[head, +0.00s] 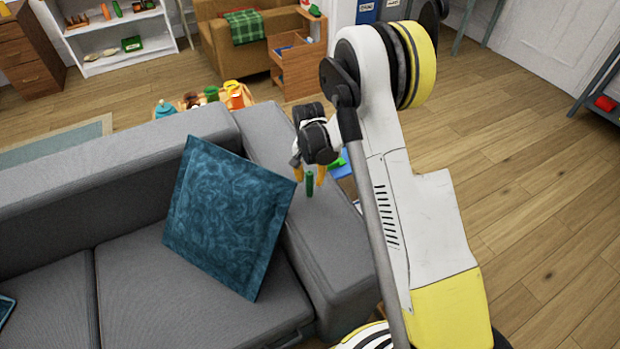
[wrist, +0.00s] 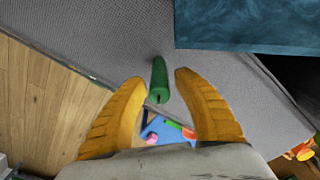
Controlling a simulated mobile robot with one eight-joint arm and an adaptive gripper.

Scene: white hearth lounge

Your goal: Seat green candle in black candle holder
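The green candle (head: 309,184) shows as a short green stick at the grey sofa's armrest in the head view. In the wrist view the candle (wrist: 159,78) lies between the tips of my two yellow fingers, with a narrow gap on each side. My gripper (head: 309,175) is open and points down over the armrest; it also shows in the wrist view (wrist: 163,78). I cannot tell whether the candle stands on the armrest or tilts. I cannot make out a black candle holder in either view.
A blue patterned cushion (head: 228,217) leans against the sofa (head: 120,165) close to my gripper. A blue surface (wrist: 168,131) with small coloured things lies below, beside the armrest. A low table with orange and green items (head: 234,95) stands behind. Wooden floor (head: 540,170) is open at right.

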